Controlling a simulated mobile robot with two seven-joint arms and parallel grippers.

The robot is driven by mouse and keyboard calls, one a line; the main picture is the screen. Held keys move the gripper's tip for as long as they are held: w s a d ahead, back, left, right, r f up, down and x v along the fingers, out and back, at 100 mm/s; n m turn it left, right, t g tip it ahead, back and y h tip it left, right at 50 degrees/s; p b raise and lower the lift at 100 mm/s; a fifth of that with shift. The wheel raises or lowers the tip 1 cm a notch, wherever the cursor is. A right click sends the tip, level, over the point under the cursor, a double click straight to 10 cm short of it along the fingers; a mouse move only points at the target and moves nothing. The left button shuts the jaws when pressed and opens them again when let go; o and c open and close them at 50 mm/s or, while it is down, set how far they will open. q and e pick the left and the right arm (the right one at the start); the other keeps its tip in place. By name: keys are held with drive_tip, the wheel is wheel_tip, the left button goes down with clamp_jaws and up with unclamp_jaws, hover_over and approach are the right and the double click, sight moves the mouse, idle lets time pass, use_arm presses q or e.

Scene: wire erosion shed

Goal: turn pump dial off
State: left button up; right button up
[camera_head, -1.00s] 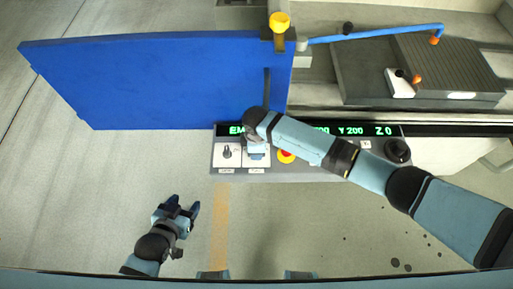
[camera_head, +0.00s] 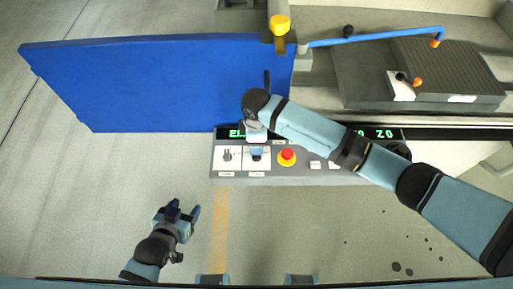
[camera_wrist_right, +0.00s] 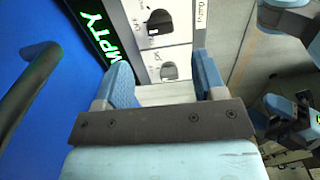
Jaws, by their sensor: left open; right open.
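The left dial (camera_head: 227,155) is clear in the head view. The right dial is mostly covered by my right gripper (camera_head: 257,147). In the right wrist view, the upper dial (camera_wrist_right: 159,20) has a small label that looks like PUMP, and the lower dial (camera_wrist_right: 169,71) shows between the fingers. My right gripper (camera_wrist_right: 163,72) is open and empty, over the plates; contact cannot be told. My left gripper (camera_head: 180,212) is open and empty, below left of the panel.
A red button (camera_head: 287,155) on a yellow base sits right of the dials. A green-lit display (camera_head: 380,133) runs along the panel's top. A blue door (camera_head: 150,85) stands behind, with a dark handle (camera_wrist_right: 28,88).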

wheel_tip(320, 180, up, 6)
drive_tip(key=shift+f, duration=0.1)
idle(0.6)
drive_tip(key=s+f+m+t+y, duration=0.4)
drive_tip(key=s+f+m+y, duration=0.2)
drive_tip(key=s+f+m, duration=0.15)
drive_tip(key=s+d+f+m+t+h, duration=0.1)
drive_tip(key=s+d+m+t, duration=0.2)
drive_tip(key=s+d, duration=0.3)
drive_tip(key=s+d+f+m+t+h, duration=0.1)
drive_tip(key=s+d+m+t, duration=0.3)
drive_tip(key=d, duration=1)
drive_tip(key=shift+s+f+h, duration=0.4)
drive_tip(key=shift+s+f, duration=0.4)
drive_tip(key=shift+s, duration=0.3)
drive_tip(key=shift+m, duration=0.25)
